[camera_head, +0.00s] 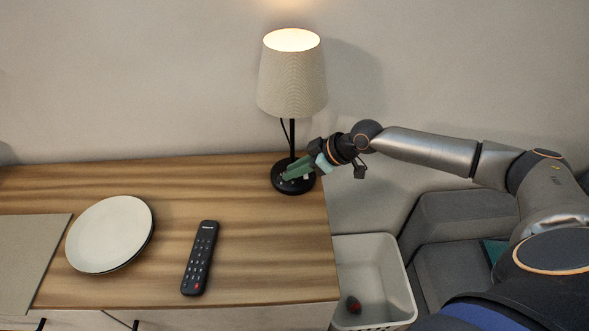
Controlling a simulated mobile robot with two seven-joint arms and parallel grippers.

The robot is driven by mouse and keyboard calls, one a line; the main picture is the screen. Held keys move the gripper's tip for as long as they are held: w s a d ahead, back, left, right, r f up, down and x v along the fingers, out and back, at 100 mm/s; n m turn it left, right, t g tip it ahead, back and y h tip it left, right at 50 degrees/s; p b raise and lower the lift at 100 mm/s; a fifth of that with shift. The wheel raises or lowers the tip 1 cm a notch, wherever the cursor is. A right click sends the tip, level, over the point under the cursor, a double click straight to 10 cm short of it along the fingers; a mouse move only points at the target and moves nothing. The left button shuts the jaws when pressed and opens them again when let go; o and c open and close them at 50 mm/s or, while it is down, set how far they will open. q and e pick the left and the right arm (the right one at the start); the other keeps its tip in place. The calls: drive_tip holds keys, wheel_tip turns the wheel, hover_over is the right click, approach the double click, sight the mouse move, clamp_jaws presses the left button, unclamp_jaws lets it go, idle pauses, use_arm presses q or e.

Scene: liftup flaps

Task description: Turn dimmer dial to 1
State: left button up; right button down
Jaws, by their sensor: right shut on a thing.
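A table lamp (292,85) with a beige shade stands lit at the back right of the wooden cabinet top. Its round black base (278,184) carries the controls. My right gripper (291,174) reaches in from the right, with its green fingers low over the base, beside the black stem. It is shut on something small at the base. The fingers hide the dimmer dial, so I cannot see its setting. My left gripper is not in view.
A white round plate (109,234) and a black remote (200,258) lie on the cabinet top (265,260). A grey mat (28,255) is at the left. A white bin (385,275) with a small dark red object and a grey sofa (460,225) are at the right.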

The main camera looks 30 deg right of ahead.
drive_tip(key=shift+f, duration=0.1)
drive_tip(key=c, duration=0.8)
unclamp_jaws()
drive_tip(key=shift+o, duration=0.2)
drive_tip(key=v, duration=1.2)
drive_tip(key=shift+s+r, duration=0.2)
drive_tip(key=shift+r, duration=0.05)
